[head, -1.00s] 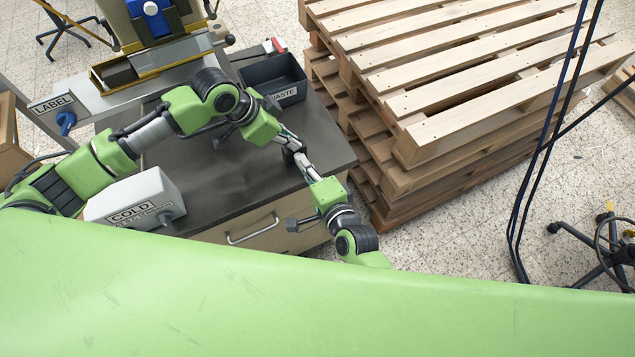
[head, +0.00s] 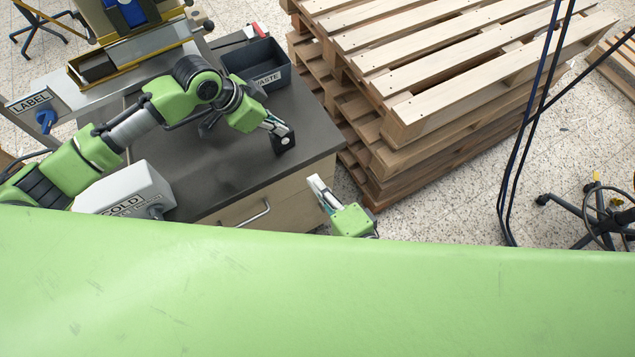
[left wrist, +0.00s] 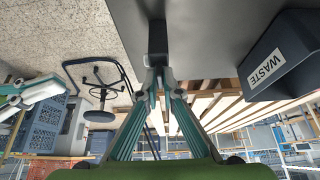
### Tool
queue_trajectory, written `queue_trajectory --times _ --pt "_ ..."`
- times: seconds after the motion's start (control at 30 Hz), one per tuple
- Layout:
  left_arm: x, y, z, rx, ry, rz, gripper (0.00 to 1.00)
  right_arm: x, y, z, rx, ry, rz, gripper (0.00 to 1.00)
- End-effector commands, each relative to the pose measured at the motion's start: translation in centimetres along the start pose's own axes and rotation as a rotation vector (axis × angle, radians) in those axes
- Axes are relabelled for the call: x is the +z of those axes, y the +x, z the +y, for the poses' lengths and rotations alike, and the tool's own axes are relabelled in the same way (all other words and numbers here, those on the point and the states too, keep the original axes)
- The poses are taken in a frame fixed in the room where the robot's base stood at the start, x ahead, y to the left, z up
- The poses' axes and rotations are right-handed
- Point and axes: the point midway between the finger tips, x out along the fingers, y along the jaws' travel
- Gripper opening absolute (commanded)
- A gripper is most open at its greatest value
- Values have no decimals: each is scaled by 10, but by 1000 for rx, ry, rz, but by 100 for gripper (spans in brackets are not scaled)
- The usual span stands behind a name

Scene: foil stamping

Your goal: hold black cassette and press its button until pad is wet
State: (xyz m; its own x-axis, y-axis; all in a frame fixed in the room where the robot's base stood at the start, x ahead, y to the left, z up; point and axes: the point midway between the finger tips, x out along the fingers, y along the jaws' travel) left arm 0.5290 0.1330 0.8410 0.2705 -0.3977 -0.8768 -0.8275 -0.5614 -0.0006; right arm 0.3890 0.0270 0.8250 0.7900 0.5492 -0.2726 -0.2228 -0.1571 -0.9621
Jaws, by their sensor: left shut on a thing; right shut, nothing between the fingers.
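The black cassette (head: 284,143) is in my left gripper (head: 277,130), over the front right part of the dark worktop. A pale round spot shows on its face. In the left wrist view the dark cassette (left wrist: 157,40) sits between the closed fingertips (left wrist: 158,75). My right gripper (head: 318,187) is shut and empty, off the worktop's front right corner and apart from the cassette. It also shows at the left edge of the left wrist view (left wrist: 28,98). I cannot make out the pad or whether it is wet.
A dark WASTE bin (head: 262,73) stands at the worktop's back right. A white COLD box (head: 128,190) is at the front left. A stamping machine with a LABEL plate (head: 32,101) is behind. Stacked wooden pallets (head: 400,130) stand close on the right. The worktop's middle is clear.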

Motion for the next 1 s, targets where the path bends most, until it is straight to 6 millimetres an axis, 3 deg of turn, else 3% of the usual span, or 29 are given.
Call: queue_trajectory --times 0.27,0.3,0.37,0.77,1.0 --pt "5 3 3 7 -2 -12 0 0 0 0 0 1 0 0" --pt "5 3 3 7 -2 -12 14 0 0 0 0 0 0 0" --pt "5 3 3 7 -2 -12 25 0 0 0 0 0 0 0" --pt "5 0 1 3 -2 -10 25 0 1 0 0 1 0 0" --pt "2 -37 0 -2 0 -5 25 0 0 0 0 1 0 0"
